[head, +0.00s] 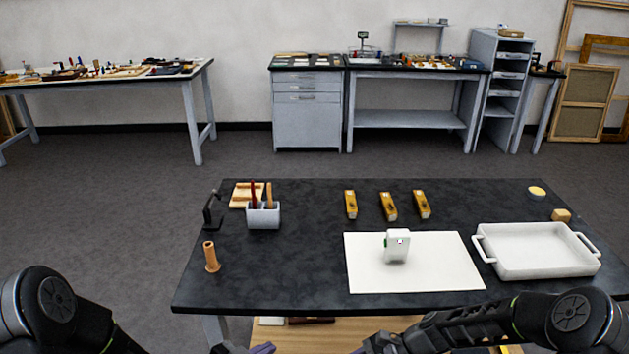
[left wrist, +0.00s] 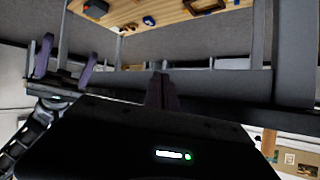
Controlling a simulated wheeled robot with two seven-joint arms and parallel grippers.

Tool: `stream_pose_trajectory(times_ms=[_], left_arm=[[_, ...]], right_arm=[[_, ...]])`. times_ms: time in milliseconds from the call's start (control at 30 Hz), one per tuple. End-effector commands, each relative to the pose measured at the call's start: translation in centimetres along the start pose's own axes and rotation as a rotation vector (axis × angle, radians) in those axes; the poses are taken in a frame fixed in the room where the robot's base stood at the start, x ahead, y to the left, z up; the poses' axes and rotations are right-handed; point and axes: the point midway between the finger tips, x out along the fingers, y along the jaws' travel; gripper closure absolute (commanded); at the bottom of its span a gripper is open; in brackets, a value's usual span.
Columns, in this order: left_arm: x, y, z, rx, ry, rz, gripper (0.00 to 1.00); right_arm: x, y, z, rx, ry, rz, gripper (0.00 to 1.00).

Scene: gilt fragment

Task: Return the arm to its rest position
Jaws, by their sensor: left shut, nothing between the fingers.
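My left gripper (head: 262,348) shows only in part at the bottom edge of the head view, below the table's front edge. In the left wrist view its fingers (left wrist: 163,91) are together with nothing between them. My right arm comes in from the right in the head view, low in front of the table. My right gripper shows in the left wrist view (left wrist: 64,62), with its two purple fingers apart and nothing seen between them. Both grippers are clear of the objects on the black tabletop (head: 310,265).
The table holds a white sheet (head: 365,278) with a small white device (head: 397,246), a white tray (head: 535,274), three gilt fragments (head: 388,207), a grey tool cup (head: 264,216) and a wooden post (head: 210,257). A wooden lower shelf (head: 340,334) lies under the tabletop.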

Motion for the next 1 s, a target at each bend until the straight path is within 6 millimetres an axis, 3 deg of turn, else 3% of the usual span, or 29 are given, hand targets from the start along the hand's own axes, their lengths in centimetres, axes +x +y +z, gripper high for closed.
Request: stream_pose_trajectory(times_ms=[100, 200, 300, 400, 500, 600, 1000], left_arm=[[0.1, 4.3, 5.7, -0.252, -0.201, 0.014, 1.0], [-1.4, 9.6, 11.5, -0.522, -0.434, 0.012, 1.0], [-3.9, 14.4, 15.6, -0.737, -0.634, -0.005, 1.0], [-6.2, 18.0, 17.9, -0.886, -0.781, -0.027, 1.0], [-7.8, 20.0, 19.1, -0.969, -0.866, -0.045, 1.0], [-8.4, 20.8, 19.4, -1.001, -0.899, -0.053, 1.0], [-8.3, 20.7, 19.4, -1.002, -0.898, -0.055, 1.0]], right_arm=[[4.9, 6.4, -1.3, -0.217, 0.142, 0.104, 0.42], [7.7, 12.6, -2.5, -0.496, 0.272, 0.2, 0.42], [8.6, 17.0, -2.7, -0.748, 0.351, 0.269, 0.42], [8.7, 19.6, -2.3, -0.932, 0.395, 0.306, 0.42], [8.6, 21.0, -1.9, -1.039, 0.416, 0.323, 0.42], [8.5, 21.4, -1.8, -1.081, 0.425, 0.327, 0.42], [8.5, 21.3, -1.8, -1.081, 0.427, 0.325, 0.42]])
